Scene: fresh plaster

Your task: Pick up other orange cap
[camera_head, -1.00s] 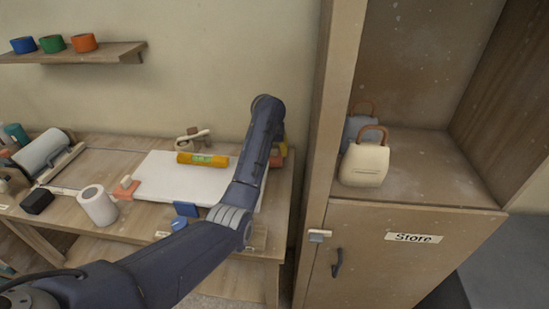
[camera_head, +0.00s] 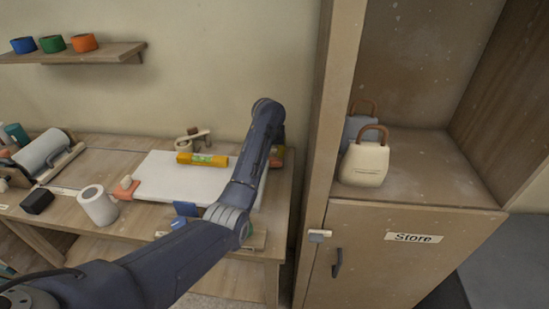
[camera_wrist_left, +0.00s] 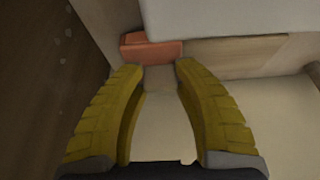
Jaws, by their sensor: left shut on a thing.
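My left gripper (camera_wrist_left: 160,78) fills the wrist view, its two yellow fingers closed on the pale knob (camera_wrist_left: 159,80) of an orange cap (camera_wrist_left: 153,52). The cap's orange part lies just beyond the fingertips, beside a white block edge. In the head view the forearm hides most of the gripper, and a bit of orange (camera_head: 277,152) shows beside it at the table's right end. Another orange cap (camera_head: 124,191) with a pale knob sits at the left edge of the white board (camera_head: 165,177). My right gripper is out of view.
A yellow-orange level (camera_head: 202,160) lies on the board. A white mug (camera_head: 98,206) and a black block (camera_head: 37,201) stand left. A blue block (camera_head: 185,209) is in front. The Store cabinet (camera_head: 400,250) rises close on the right, holding two bags (camera_head: 365,164).

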